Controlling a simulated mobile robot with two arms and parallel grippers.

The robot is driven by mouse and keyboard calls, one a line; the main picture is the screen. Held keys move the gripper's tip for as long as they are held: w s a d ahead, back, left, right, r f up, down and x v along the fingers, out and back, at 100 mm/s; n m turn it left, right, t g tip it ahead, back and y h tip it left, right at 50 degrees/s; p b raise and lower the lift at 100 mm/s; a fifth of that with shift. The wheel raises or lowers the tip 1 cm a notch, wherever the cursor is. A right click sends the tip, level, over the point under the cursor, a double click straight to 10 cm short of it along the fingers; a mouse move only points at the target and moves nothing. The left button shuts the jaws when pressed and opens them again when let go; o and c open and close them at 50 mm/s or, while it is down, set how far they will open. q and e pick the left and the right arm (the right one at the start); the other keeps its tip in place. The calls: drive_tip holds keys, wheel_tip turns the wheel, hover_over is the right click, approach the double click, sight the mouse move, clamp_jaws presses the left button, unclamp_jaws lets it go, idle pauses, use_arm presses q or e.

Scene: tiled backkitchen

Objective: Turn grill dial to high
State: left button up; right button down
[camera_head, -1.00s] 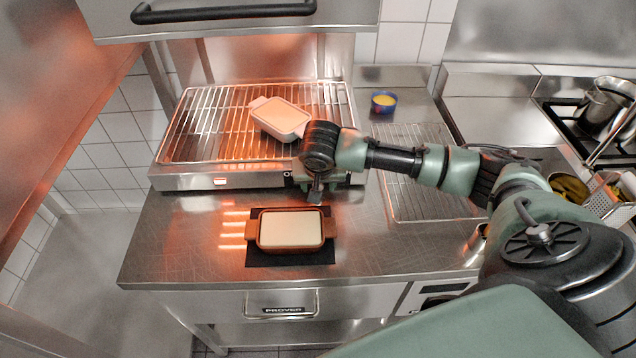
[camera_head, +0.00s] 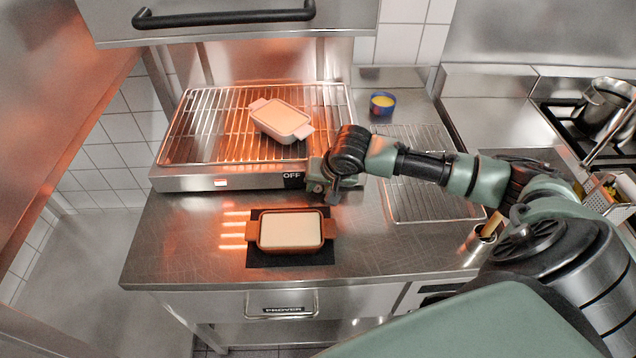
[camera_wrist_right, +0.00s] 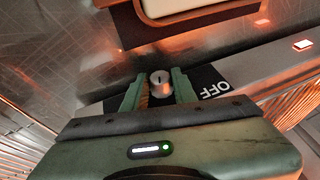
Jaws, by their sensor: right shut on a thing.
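The grill (camera_head: 180,180) stands on the steel counter, with a glowing wire rack. Its front panel has a black label reading OFF (camera_head: 291,176). The grill dial (camera_wrist_right: 160,80) is a small silver knob in the right wrist view, between the two fingers of my right gripper (camera_wrist_right: 158,88), which is shut on it. In the head view my right gripper (camera_head: 325,185) is at the right end of the grill's front panel and hides the dial. The dial's setting cannot be read. My left gripper is not in view.
A pale dish (camera_head: 280,121) sits on the grill rack. A brown dish (camera_head: 290,231) stands on a black mat (camera_head: 285,260) in front.

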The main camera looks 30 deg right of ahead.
drive_tip(key=shift+s+d+f+m+t+y, duration=0.1)
drive_tip(key=shift+s+d+m+t+y, duration=0.1)
drive_tip(key=shift+t+y, duration=0.25)
drive_tip(key=shift+s+d+f+m+t+y, duration=0.15)
drive_tip(key=shift+m+t+y, duration=0.1)
drive_tip(key=shift+y, duration=0.4)
drive_tip(key=shift+w+f+t+y, duration=0.1)
drive_tip(key=shift+f+t+y, duration=0.05)
drive_tip(key=shift+t+y, duration=0.4)
drive_tip(key=t+y+b, duration=0.1)
drive_tip(key=b, duration=0.3)
drive_tip(key=m+t+y+b, duration=0.1)
drive_tip(key=y+b, duration=0.1)
drive_tip(key=b, duration=0.2)
drive_tip(key=shift+d+f, duration=0.15)
drive_tip(key=shift+f, duration=0.15)
drive_tip(key=shift+r+t+y+b, duration=0.25)
drive_tip(key=shift+t+b, duration=0.1)
drive_tip(key=shift+b, duration=0.65)
drive_tip(key=c, duration=1.1)
unclamp_jaws()
